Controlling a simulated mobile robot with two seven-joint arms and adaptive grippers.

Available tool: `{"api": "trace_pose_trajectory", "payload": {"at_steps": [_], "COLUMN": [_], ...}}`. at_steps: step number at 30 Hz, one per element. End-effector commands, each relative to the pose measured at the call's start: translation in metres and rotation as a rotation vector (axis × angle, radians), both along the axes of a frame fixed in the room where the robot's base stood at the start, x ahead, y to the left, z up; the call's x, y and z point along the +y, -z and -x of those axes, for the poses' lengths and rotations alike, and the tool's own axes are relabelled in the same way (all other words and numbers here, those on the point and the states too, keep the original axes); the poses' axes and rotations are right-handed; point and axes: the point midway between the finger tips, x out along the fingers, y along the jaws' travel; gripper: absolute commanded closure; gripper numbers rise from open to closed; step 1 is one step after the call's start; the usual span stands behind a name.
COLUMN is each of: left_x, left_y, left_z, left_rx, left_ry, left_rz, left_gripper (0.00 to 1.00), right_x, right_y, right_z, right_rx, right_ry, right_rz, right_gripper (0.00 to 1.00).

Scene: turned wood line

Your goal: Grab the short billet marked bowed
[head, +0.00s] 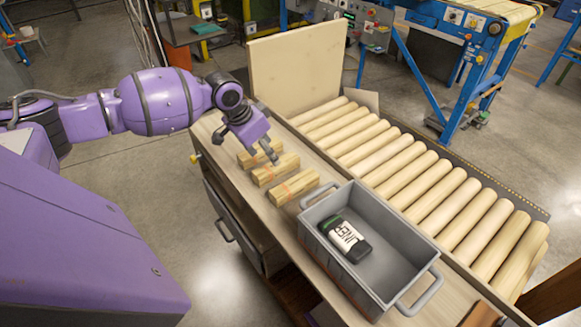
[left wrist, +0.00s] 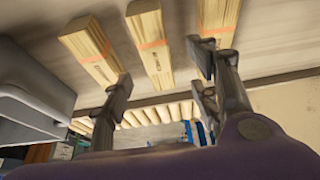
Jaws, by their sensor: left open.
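Three short wood billets with orange bands lie side by side on the bench: a far one (head: 249,160), a middle one (head: 276,169) and a near one (head: 296,187). In the left wrist view they show as a left one (left wrist: 90,48), a middle one (left wrist: 150,45) and a right one (left wrist: 218,15). Small dark marks on them are too small to read, so I cannot tell which says bowed. My left gripper (head: 262,156) is open and empty above the far billet; its fingers (left wrist: 160,80) partly cover the right billet in the wrist view. My right gripper is out of view.
A row of round wooden rollers (head: 400,165) runs along the bench's right side. A tall pale board (head: 297,68) stands at the far end.

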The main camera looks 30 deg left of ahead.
Motion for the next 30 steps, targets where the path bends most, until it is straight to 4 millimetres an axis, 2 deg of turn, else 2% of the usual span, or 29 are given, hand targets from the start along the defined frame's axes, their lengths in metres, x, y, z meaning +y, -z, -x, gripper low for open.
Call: {"api": "trace_pose_trajectory", "payload": {"at_steps": [13,22,23,30], "left_x": [-0.015,-0.015,-0.015,-0.015], "left_y": [0.055,0.061,0.061,0.061], "left_z": [-0.019,-0.021,-0.021,-0.021], "left_rx": [-0.003,-0.004,-0.004,-0.004], "left_ry": [0.001,0.002,0.002,0.002], "left_rz": [0.002,0.000,0.000,0.000], "left_gripper": [0.45,0.45,0.47,0.78], "right_x": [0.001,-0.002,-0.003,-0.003], "right_y": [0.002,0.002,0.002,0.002], "right_z": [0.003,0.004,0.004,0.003], "right_rx": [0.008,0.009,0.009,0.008], "right_ry": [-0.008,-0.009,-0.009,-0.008], "right_rz": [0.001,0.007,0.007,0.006], "right_gripper": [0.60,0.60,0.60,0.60]}}
